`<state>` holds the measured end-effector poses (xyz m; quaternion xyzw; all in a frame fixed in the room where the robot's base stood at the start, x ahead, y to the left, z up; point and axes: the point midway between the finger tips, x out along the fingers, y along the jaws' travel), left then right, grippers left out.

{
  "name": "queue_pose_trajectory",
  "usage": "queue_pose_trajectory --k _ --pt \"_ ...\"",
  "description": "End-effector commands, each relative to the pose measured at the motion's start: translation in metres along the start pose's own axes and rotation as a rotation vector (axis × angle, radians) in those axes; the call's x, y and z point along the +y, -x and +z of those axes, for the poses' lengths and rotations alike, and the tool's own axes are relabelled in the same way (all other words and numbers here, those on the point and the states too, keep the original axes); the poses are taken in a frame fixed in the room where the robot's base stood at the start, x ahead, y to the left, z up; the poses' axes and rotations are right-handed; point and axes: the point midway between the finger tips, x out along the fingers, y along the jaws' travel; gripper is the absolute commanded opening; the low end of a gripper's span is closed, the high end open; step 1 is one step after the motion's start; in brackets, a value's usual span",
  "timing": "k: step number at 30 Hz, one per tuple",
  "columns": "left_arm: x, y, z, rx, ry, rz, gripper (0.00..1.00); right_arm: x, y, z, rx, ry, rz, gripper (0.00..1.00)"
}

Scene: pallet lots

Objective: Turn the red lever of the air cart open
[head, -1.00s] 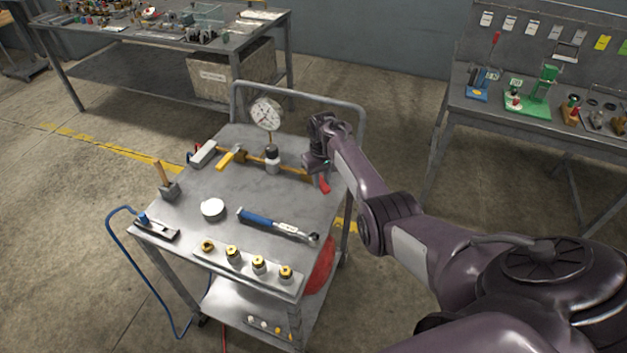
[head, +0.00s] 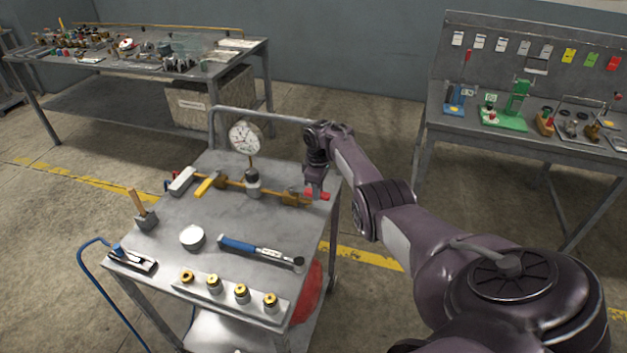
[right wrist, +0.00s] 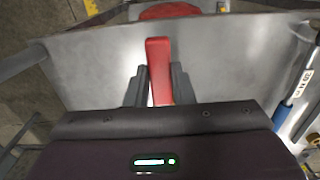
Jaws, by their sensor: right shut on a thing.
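The air cart (head: 215,245) carries a brass pipe (head: 225,184) with a round pressure gauge (head: 245,138) standing on it. The red lever (head: 323,196) is at the right end of the pipe, by a brass valve body (head: 293,198), and lies roughly in line with the pipe. My right gripper (head: 315,192) comes down on the lever from above. In the right wrist view the red lever (right wrist: 158,60) runs between the two fingers of the right gripper (right wrist: 160,85), which is shut on it. My left gripper is not in view.
A workbench (head: 265,50) stands behind, another bench (head: 435,120) at the right.

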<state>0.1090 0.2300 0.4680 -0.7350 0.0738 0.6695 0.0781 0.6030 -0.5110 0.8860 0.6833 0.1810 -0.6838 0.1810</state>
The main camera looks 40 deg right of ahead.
Motion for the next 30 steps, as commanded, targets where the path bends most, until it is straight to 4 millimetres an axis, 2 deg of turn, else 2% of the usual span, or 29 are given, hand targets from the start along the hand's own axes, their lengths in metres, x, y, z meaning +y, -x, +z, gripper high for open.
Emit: queue_pose_trajectory --k 17,18,22,30 --pt "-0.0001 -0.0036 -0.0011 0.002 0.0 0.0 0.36 0.0036 0.0015 -0.0002 0.004 0.032 0.003 0.0" --pt "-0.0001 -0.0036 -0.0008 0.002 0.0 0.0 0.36 0.0037 0.0016 -0.0002 0.003 0.032 0.003 0.27" --pt "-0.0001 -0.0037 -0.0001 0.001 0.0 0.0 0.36 0.0034 0.0011 0.0002 0.002 0.03 0.003 0.44" --pt "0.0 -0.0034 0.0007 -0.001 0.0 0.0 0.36 0.003 0.0013 0.0004 0.001 0.028 0.001 0.44"
